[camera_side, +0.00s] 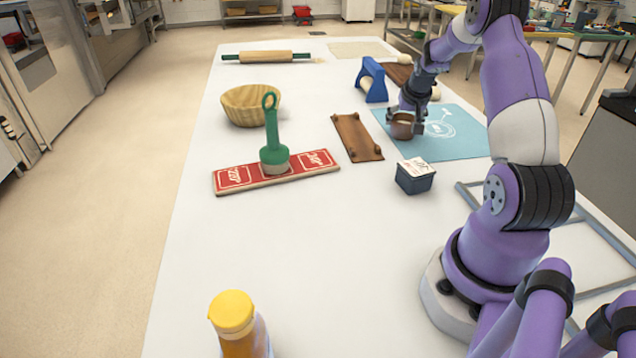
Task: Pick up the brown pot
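The small brown pot (402,130) stands upright at the left edge of a light blue mat (458,143). My gripper (405,118) points down over it, with one finger at each side of the pot. The fingers look very close to its wall, but at this size I cannot tell whether they press on it. They hide part of the pot's rim and right side. The pot appears to be at the height of the table, with no clear gap under it.
A brown wooden board (357,137) lies just left of the pot. A dark blue box (415,181) stands in front, and a blue tool (372,82) behind. The white table's front is mostly clear.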

